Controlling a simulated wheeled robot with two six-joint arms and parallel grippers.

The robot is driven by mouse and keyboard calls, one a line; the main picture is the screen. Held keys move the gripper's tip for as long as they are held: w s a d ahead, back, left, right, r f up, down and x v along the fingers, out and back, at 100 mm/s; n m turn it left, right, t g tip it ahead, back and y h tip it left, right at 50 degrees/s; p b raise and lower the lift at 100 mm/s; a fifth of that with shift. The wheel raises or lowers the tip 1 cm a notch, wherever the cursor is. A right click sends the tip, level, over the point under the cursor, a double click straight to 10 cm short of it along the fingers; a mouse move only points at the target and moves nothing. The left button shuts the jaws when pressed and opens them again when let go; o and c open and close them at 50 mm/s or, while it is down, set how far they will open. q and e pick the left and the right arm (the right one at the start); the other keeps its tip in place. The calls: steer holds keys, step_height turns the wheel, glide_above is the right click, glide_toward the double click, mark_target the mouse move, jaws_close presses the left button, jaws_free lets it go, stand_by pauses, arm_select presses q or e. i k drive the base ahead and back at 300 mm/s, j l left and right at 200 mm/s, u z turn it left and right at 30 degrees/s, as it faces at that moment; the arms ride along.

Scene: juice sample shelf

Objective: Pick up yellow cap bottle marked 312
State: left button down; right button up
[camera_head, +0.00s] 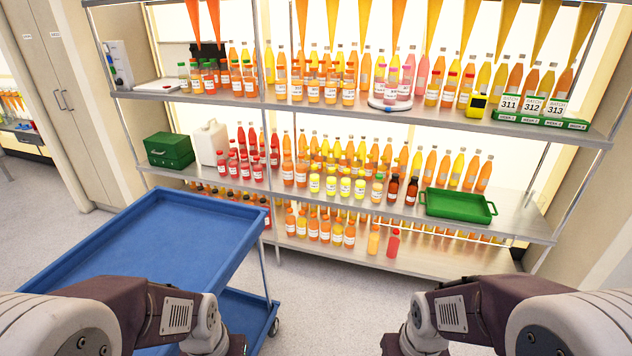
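A white card marked 312 (532,107) stands between cards marked 311 (510,103) and 313 (556,110) at the right end of the upper shelf, on a green strip. Orange and yellow bottles (546,83) stand just behind the cards, which hide their lower parts. The caps there are too small to tell a yellow one surely. My left and right arms come in at the bottom corners, far from the shelf. Both grippers lie outside the picture, so their state does not show.
A blue cart (150,240) stands at front left, its top empty. The shelf rack holds many bottles, a green tray (457,207), a green box (169,150), a white jug (209,142) and a yellow device (477,104).

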mark_target(315, 175)
steer(key=i+l+u, duration=0.4)
steer(key=i, duration=0.5)
steer(key=i+l+u, duration=0.35)
steer(key=i+l, duration=0.45)
steer(key=i+l+u, duration=0.4)
steer(key=i+l, duration=0.3)
steer(key=l, duration=0.45)
